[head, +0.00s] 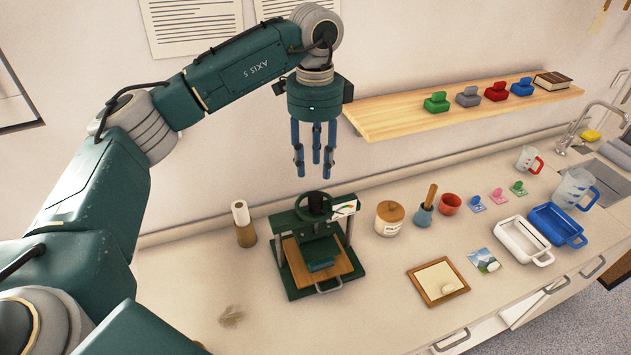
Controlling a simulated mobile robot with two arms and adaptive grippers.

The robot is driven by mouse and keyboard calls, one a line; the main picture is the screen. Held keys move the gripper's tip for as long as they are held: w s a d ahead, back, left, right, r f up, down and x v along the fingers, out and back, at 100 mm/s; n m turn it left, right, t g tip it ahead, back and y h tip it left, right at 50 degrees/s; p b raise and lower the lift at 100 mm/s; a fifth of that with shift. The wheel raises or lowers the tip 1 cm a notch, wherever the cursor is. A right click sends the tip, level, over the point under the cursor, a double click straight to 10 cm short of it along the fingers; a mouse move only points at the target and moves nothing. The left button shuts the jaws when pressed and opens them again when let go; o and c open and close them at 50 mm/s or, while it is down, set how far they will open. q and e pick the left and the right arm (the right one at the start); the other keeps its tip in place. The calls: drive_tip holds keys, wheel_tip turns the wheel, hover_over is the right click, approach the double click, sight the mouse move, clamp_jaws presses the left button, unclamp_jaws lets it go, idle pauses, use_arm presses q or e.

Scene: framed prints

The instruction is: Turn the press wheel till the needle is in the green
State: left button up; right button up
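The green press (290,268) stands on the counter in the middle, with its dark press wheel (314,204) on top. A small white gauge (345,209) sits at the right of the top bar. It has coloured marks, but its needle is too small to read. My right gripper is not in view.
A wooden frame (425,296) lies at front right, with trays (508,243) beyond. A shelf (385,118) juts from the wall beside my gripper. The counter's front left is mostly clear.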

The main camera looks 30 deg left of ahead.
sight(315, 194)
use_arm(q)
drive_tip(key=f, duration=0.1)
drive_tip(key=f+p, duration=0.1)
drive_tip(key=f, duration=0.1)
drive_tip(key=f+p, duration=0.1)
drive_tip(key=shift+s+d+f, duration=0.15)
drive_tip(key=shift+s+f, duration=0.15)
drive_tip(key=shift+s, duration=0.05)
drive_tip(key=f, duration=0.1)
drive_tip(key=f+p, duration=0.1)
drive_tip(key=f, duration=0.1)
drive_tip(key=shift+w+f, duration=0.25)
drive_tip(key=shift+f, duration=0.35)
drive_tip(key=c, duration=0.8)
drive_tip(key=shift+c, duration=0.4)
